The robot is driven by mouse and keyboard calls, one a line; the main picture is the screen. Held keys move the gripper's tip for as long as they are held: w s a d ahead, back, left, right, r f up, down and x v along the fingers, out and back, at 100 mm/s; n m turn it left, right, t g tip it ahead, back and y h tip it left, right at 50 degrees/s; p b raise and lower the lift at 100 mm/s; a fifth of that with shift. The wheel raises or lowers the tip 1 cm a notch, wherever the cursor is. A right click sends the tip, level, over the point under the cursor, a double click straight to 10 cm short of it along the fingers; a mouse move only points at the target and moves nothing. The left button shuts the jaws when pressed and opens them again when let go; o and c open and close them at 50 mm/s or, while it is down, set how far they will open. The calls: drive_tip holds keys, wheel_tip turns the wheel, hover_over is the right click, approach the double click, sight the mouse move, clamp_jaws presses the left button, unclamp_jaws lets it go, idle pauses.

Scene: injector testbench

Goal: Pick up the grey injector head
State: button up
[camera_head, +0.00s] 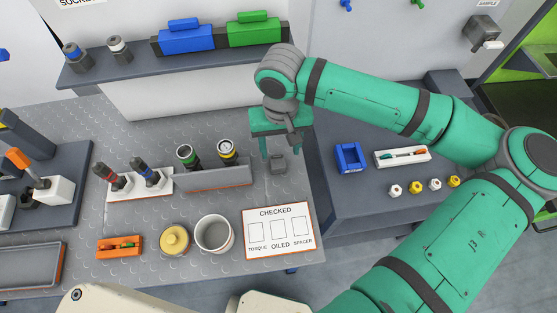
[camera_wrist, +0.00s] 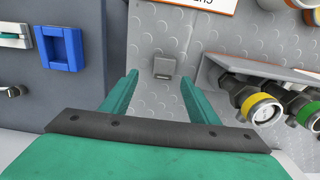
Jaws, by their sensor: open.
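A small grey block (camera_head: 278,163), which looks like the grey injector head, stands on the metal bench top to the right of the grey holder. It also shows in the wrist view (camera_wrist: 164,67), near the top centre. My gripper (camera_head: 278,147) is open and empty, pointing down above the block. In the wrist view, its two teal fingers (camera_wrist: 160,80) lie to the left and right of the block's line, with the block just beyond the fingertips. No contact shows, and the remaining height is hard to tell.
A grey holder (camera_head: 215,178) with green-ringed and yellow-ringed injectors stands close to the left. A white cup (camera_head: 214,233), yellow pot (camera_head: 174,240) and checked card (camera_head: 279,234) lie in front. A blue bin (camera_head: 349,158) is on the lower table to the right. A shelf (camera_head: 130,68) runs behind.

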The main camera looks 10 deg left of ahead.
sight(278, 162)
drive_tip(key=f, duration=0.5)
drive_tip(key=shift+s+a+f, duration=0.15)
drive_tip(key=shift+s+a, duration=0.1)
drive_tip(key=shift+s, duration=0.1)
drive_tip(key=shift+w+f, duration=0.1)
drive_tip(key=shift+f, duration=0.3)
drive_tip(key=c, duration=1.2)
